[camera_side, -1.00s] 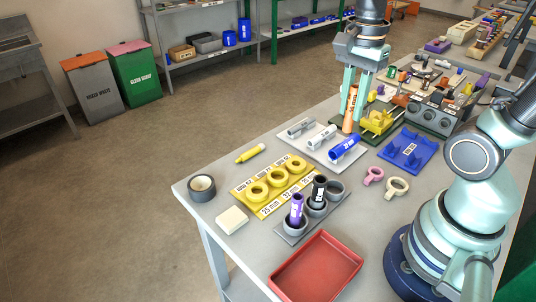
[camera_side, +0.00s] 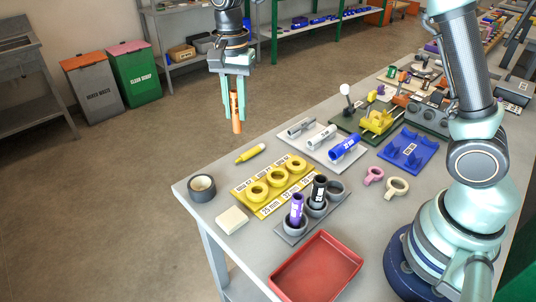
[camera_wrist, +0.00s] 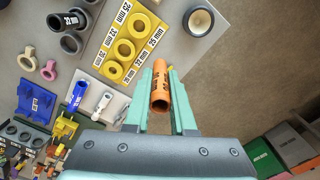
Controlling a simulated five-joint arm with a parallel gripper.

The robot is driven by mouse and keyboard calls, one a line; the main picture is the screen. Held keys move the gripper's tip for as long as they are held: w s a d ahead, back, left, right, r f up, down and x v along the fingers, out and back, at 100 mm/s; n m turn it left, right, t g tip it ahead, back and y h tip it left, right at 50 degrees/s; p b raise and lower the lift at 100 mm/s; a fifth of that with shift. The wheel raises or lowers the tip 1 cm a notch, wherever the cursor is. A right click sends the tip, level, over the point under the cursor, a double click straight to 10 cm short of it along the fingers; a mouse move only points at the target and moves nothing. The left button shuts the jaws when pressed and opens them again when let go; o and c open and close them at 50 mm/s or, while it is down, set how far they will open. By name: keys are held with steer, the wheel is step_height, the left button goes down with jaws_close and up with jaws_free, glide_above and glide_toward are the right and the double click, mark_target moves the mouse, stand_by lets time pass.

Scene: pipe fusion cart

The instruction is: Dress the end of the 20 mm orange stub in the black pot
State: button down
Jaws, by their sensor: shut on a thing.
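My gripper (camera_side: 236,113) is shut on the orange stub (camera_side: 237,104), which hangs upright in the side view, its lower end below the fingertips. In the wrist view the stub (camera_wrist: 160,88) sits between the two pale green fingers of my gripper (camera_wrist: 160,76), its open end visible. The stub appears clear of the table. A round black pot (camera_side: 202,189) with a paler inside stands at the table's left corner. It also shows in the wrist view (camera_wrist: 198,20), apart from the stub.
A yellow ring plate (camera_side: 243,190), a yellow marker (camera_side: 250,153) and a white block (camera_side: 232,220) lie near the pot. Grey cups (camera_side: 294,229) hold purple and black stubs. A red tray (camera_side: 316,267) is at the front. A grey rack (camera_side: 320,142) holds other stubs.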

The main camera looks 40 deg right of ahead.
steer(key=shift+w+a+f+n, duration=0.45)
steer(key=shift+w+a+f, duration=0.25)
steer(key=shift+a+f, duration=1.05)
steer(key=shift+w+a+f+n, duration=0.6)
steer(key=shift+a+f, duration=0.75)
steer(key=shift+f, duration=0.85)
steer(key=shift+w+a+f+n, duration=0.35)
steer(key=shift+w+a+f, duration=0.45)
steer(key=shift+a+f, duration=0.95)
steer(key=shift+d+f, duration=0.2)
steer(key=shift+f, duration=1.5)
